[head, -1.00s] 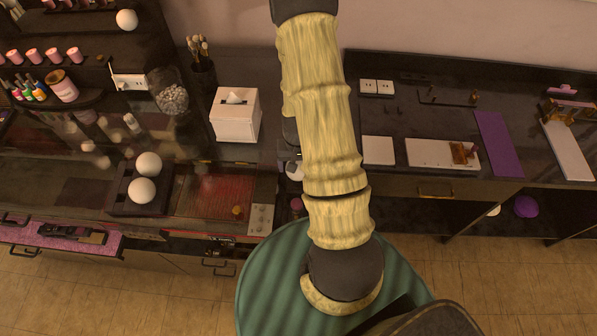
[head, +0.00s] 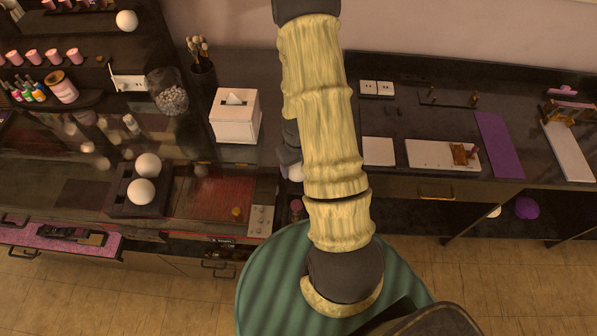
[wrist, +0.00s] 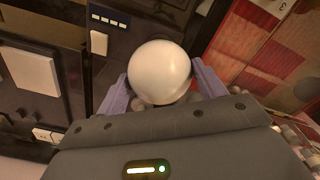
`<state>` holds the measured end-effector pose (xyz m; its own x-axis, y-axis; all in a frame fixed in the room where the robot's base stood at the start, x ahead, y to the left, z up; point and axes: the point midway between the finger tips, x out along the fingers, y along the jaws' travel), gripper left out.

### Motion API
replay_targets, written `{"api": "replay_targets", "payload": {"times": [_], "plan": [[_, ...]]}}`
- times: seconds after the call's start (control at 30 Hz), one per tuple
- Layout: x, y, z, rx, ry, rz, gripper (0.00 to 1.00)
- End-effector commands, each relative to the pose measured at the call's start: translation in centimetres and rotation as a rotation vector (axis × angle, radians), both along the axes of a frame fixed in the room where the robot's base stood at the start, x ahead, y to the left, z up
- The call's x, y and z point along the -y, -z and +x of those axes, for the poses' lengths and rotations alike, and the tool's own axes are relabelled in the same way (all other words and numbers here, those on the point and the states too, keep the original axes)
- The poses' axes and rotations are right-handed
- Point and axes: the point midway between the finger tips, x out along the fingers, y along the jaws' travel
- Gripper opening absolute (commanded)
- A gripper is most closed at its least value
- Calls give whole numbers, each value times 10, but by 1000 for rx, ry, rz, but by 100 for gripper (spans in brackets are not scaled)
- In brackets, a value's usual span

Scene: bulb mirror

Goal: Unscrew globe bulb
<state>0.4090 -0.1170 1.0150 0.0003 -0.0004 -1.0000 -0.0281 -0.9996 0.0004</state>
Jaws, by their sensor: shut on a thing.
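A white globe bulb (wrist: 160,72) sits between the two purple fingers of my gripper (wrist: 160,88) in the wrist view. My gripper is shut on it. A small part of a white round shape (head: 296,172) shows beside my arm in the head view; my arm hides most of the gripper. Whether the held bulb is seated in a socket or free cannot be told. Two more white globes (head: 148,165) (head: 141,191) rest in a dark holder (head: 117,203) on the left counter. Another white globe (head: 126,20) is on the upper left unit.
A white tissue box (head: 233,120) and a glass jar (head: 168,92) stand on the counter left of my arm. A white board (head: 425,154) and a purple mat (head: 495,145) lie on the right counter. A green round seat (head: 262,275) is below my arm.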

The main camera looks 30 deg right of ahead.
Motion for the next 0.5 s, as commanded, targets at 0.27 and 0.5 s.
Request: {"api": "replay_targets", "payload": {"times": [0.27, 0.5], "plan": [[0, 0, 0, -1, -21, 0, 46], [0, 0, 0, -1, -350, 1, 46]]}}
